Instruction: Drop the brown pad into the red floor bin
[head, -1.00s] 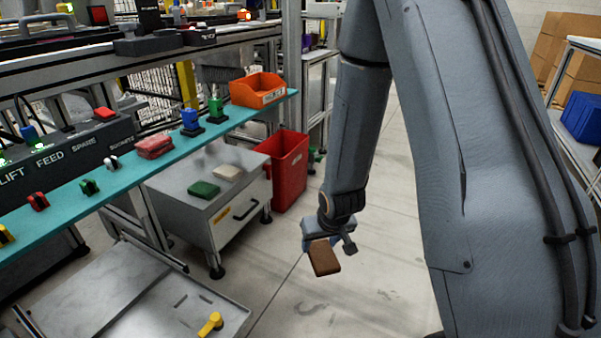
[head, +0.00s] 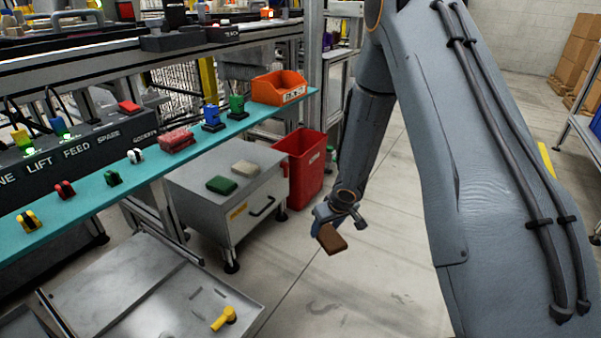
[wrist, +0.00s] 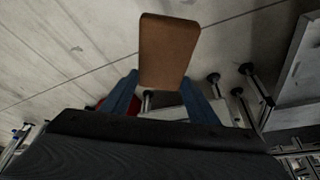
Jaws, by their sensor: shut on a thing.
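The brown pad (head: 331,240) is held in my gripper (head: 324,221), out over the open floor in the head view. In the wrist view the pad (wrist: 168,50) sticks out beyond the two blue fingers of my gripper (wrist: 166,92), which are shut on it. The red floor bin (head: 303,166) stands on the floor behind and left of my gripper, beside the grey cabinet. Its top is open; its inside is mostly hidden. In the wrist view only a little red shows behind the left finger.
A grey cabinet (head: 226,209) carries a green pad (head: 221,184) and a beige pad (head: 245,168). A teal shelf (head: 90,196) with several small items and an orange bin (head: 279,87) runs above it. A metal tray (head: 165,300) lies front left. Floor around my gripper is clear.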

